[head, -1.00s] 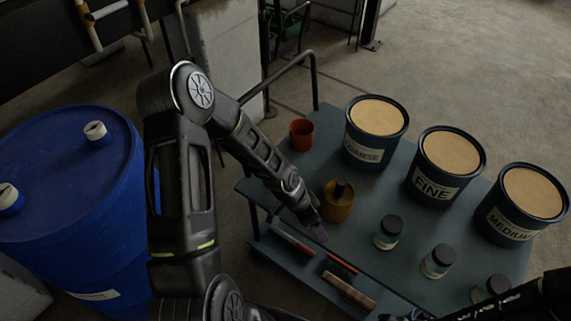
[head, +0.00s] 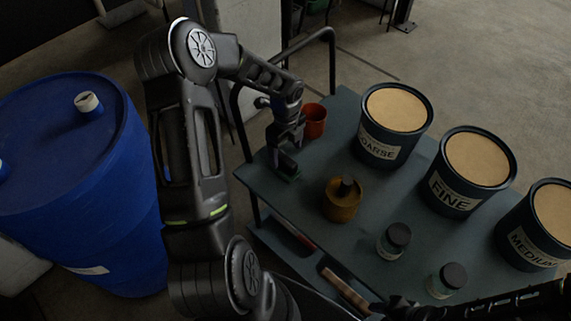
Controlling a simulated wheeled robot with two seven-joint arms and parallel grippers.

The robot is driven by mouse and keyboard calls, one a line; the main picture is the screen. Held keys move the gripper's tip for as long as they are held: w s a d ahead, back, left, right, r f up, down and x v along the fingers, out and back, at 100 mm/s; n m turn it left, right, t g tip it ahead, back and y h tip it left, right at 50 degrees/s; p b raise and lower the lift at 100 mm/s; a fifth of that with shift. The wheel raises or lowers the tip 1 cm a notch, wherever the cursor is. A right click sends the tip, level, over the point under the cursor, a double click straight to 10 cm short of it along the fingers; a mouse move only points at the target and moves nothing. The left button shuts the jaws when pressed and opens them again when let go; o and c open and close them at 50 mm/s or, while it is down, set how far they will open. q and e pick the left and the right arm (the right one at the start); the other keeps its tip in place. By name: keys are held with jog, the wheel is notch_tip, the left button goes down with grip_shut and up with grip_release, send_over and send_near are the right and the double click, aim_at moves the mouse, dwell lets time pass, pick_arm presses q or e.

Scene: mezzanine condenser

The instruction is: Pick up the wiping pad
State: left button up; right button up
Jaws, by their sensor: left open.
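My left gripper (head: 285,160) is open and points down over the left end of the blue-grey cart top (head: 315,205), left of the red-orange cup. A small dark green block (head: 290,176) shows just under its fingertips. It may be the wiping pad, but the fingers hide much of it. I cannot tell whether the fingers touch it. My right arm comes in at the bottom right, and its dark gripper (head: 402,309) shows only in part at the bottom edge. Its jaws are not clear.
The red-orange cup (head: 314,121) and a brass pot (head: 341,200) stand near the gripper. Tubs marked coarse (head: 379,146), fine (head: 452,194) and medium (head: 530,247) line the far side. Dark-lidded jars (head: 394,243) stand in front. A lower shelf holds a brush-like bar (head: 345,290).

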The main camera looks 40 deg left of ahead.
aim_at(286, 164)
pick_arm(q)
jog(key=shift+f, duration=1)
notch_tip(286, 164, down, 5)
jog(key=shift+f+p, duration=0.1)
jog(key=shift+p, duration=0.3)
jog(key=shift+c, duration=0.3)
jog(key=c, duration=1.4)
notch_tip(286, 164, up, 10)
jog(key=shift+r, duration=0.1)
